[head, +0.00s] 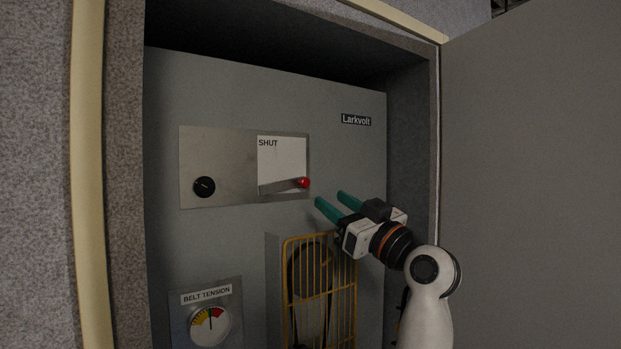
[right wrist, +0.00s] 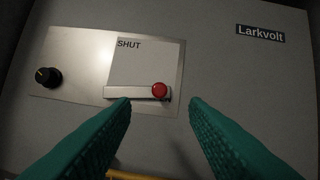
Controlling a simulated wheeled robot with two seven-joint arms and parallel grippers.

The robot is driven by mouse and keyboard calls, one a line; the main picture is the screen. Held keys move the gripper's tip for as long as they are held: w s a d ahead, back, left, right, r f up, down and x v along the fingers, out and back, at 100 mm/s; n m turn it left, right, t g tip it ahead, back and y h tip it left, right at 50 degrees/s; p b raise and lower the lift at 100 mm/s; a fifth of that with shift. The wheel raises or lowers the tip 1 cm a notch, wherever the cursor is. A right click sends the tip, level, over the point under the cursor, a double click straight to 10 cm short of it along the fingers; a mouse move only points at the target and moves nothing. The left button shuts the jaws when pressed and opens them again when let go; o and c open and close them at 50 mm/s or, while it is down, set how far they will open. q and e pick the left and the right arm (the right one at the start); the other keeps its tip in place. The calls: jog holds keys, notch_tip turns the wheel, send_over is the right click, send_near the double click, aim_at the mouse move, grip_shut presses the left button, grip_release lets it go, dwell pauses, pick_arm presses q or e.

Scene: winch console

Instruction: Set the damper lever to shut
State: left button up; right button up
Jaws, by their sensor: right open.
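The damper lever (head: 285,185) is a grey bar with a red knob (head: 304,183) at its right end. It lies nearly level along the bottom of a white plate (head: 282,160) marked SHUT at its top left. In the right wrist view the lever (right wrist: 130,92) and red knob (right wrist: 160,90) show ahead of the fingertips. My right gripper (head: 331,197) is open and empty, with green fingers, just right of and below the knob. In the right wrist view the gripper (right wrist: 160,103) has the knob between its fingertips in the picture; I see no contact. My left gripper is not in view.
A black dial (head: 204,187) sits left of the white plate. Below are a yellow wire guard (head: 320,290) and a BELT TENSION gauge (head: 210,325). The cabinet's right wall (head: 408,150) and open door (head: 530,170) bound the right side. The panel around the Larkvolt label (head: 356,119) is bare.

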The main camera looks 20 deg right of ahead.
aim_at(307, 183)
jog(key=p+x, duration=0.3)
jog(key=x, duration=0.3)
jog(key=shift+w+a+r, duration=0.2)
jog(key=shift+r, duration=0.1)
jog(key=shift+w+a+r, duration=0.1)
jog(key=shift+w+a, duration=0.1)
jog(key=shift+w, duration=0.5)
jog(key=shift+c, duration=0.2)
grip_shut()
